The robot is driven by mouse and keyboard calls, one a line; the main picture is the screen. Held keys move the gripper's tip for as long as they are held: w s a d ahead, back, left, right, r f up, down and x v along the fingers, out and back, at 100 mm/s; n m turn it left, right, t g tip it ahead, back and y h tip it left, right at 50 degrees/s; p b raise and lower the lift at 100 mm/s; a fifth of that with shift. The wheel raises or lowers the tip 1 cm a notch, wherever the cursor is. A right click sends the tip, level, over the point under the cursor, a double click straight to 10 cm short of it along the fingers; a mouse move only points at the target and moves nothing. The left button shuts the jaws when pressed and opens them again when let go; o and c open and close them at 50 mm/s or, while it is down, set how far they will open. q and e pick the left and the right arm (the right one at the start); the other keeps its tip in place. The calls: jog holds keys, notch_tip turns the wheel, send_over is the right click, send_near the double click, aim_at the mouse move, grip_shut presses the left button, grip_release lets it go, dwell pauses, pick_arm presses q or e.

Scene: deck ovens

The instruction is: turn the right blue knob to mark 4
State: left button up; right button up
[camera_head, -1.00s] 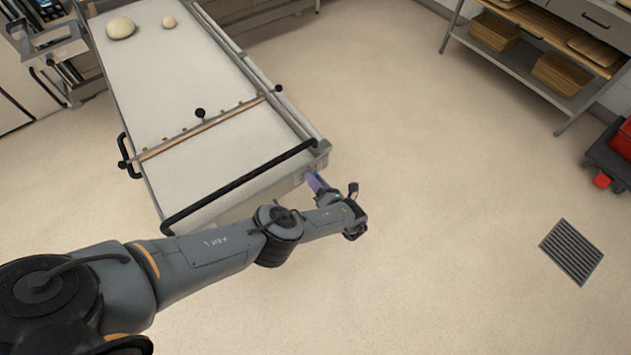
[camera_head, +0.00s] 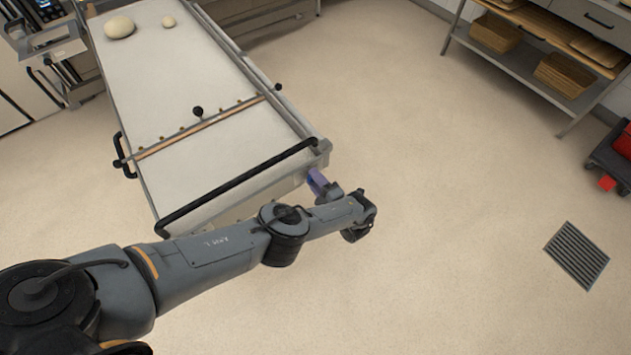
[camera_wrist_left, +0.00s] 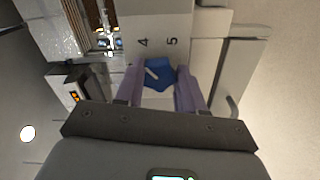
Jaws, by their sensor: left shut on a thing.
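The blue knob (camera_wrist_left: 160,74) sits on a pale panel (camera_wrist_left: 152,26) in the left wrist view. The numbers 4 and 5 are printed on the panel beyond it. A short white line on the knob slants toward the upper left, roughly toward the 4. My left gripper (camera_wrist_left: 161,88) has its purple fingers on both sides of the knob and is shut on it. In the head view, this gripper (camera_head: 318,183) is at the near right corner of the long table-like unit (camera_head: 200,165); the knob is hidden there. My right gripper is in neither view.
Two pale dough balls, one larger (camera_head: 120,27) and one smaller (camera_head: 168,21), lie at the far end of the unit. A black bar handle (camera_head: 240,180) crosses its near end. Open floor (camera_head: 430,170) lies to the right, with a drain grate (camera_head: 577,255).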

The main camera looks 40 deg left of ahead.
pick_arm(q)
jog(key=shift+m, duration=1)
jog(key=o, duration=1)
jog(key=shift+o, duration=0.2)
jog(key=v, duration=1)
jog(key=shift+d, duration=0.4)
jog(key=shift+s, duration=0.1)
